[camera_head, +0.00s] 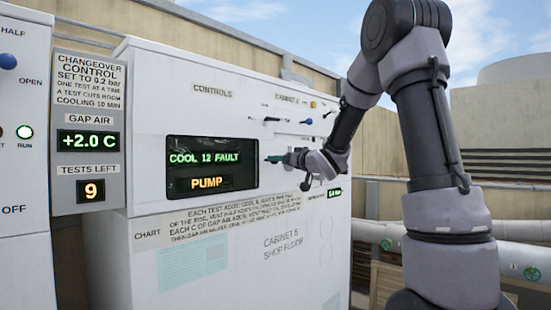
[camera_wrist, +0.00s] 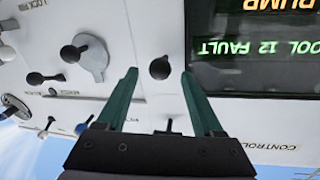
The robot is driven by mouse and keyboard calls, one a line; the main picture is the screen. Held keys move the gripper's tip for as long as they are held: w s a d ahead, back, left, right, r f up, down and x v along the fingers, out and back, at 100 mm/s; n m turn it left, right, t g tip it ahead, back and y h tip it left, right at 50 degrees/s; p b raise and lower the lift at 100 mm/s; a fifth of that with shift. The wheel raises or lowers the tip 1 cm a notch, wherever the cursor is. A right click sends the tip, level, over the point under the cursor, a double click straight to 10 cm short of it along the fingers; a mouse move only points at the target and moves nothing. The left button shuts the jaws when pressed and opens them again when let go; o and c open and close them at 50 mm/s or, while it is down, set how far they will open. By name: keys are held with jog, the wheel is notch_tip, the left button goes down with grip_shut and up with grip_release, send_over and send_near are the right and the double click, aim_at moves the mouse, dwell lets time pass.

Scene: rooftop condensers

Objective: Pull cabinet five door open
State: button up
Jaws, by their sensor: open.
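Cabinet five (camera_head: 160,90) is a white cabinet with a slanted controls face, marked "CABINET 5 SHOP FLOOR" lower on its front. Its dark display (camera_head: 212,167) reads "COOL 12 FAULT" and "PUMP". My gripper (camera_head: 272,159) is at the controls face, just right of the display. In the wrist view, which is upside down, its two green fingers (camera_wrist: 160,75) are apart. A round black knob (camera_wrist: 160,68) shows between the fingertips; I cannot tell whether they touch it. The door's edge and handle are not clearly identifiable.
A grey disc with a black-tipped lever (camera_wrist: 92,60) and several small levers sit beside the gripper. At the left are the changeover panel (camera_head: 90,120) and another white cabinet (camera_head: 25,200). Pipes (camera_head: 450,240) run at the right behind my arm.

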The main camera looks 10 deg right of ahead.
jog(key=shift+x, duration=1.85)
grip_shut()
jog(key=shift+s+a, duration=0.1)
